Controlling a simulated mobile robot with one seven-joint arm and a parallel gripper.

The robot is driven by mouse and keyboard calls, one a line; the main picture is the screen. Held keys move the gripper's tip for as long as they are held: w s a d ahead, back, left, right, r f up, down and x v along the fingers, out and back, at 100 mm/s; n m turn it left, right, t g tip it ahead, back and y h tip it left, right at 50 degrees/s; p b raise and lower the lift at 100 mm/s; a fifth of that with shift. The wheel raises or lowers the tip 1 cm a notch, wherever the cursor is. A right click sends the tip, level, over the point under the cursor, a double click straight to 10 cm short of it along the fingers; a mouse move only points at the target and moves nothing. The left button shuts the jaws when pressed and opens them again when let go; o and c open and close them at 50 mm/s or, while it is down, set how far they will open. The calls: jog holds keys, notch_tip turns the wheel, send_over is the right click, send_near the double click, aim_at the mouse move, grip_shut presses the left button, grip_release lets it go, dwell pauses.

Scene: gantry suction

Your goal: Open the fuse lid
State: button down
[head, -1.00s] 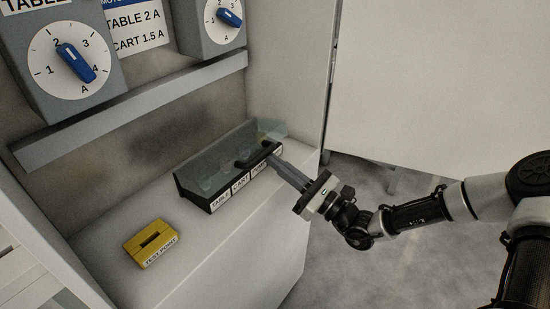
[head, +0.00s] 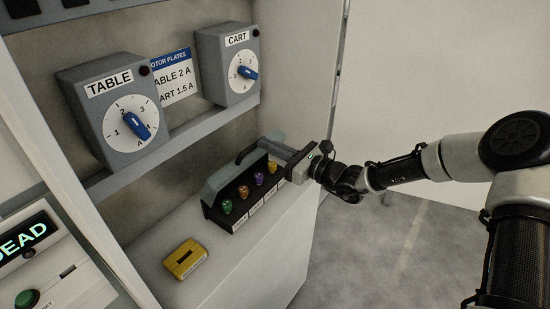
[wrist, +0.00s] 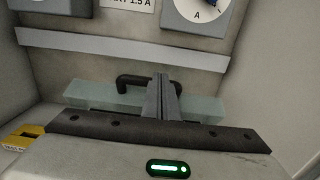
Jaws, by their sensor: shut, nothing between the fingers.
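The fuse box (head: 236,222) is a dark block on the light ledge, with several coloured fuses showing in its front. Its see-through lid (head: 222,178) is swung up and stands raised behind the fuses, with the black handle (head: 246,155) along its upper part. My gripper (head: 268,143) is shut and empty, its fingers reaching across the lid's right end.
A yellow test-point block (head: 186,259) lies on the ledge in front of the fuse box. The TABLE dial box (head: 90,95) and CART dial box (head: 222,55) sit above a grey rail (head: 150,155). A cabinet wall stands close at the right.

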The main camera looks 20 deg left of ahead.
jog(key=shift+w+a+r, duration=0.25)
jog(key=shift+a+r, duration=0.2)
jog(key=shift+a, duration=0.2)
jog(key=shift+w+a+r, duration=0.2)
jog(key=shift+a+r, duration=0.25)
jog(key=shift+a, duration=0.15)
jog(key=shift+d+f, duration=0.1)
dwell(0.3)
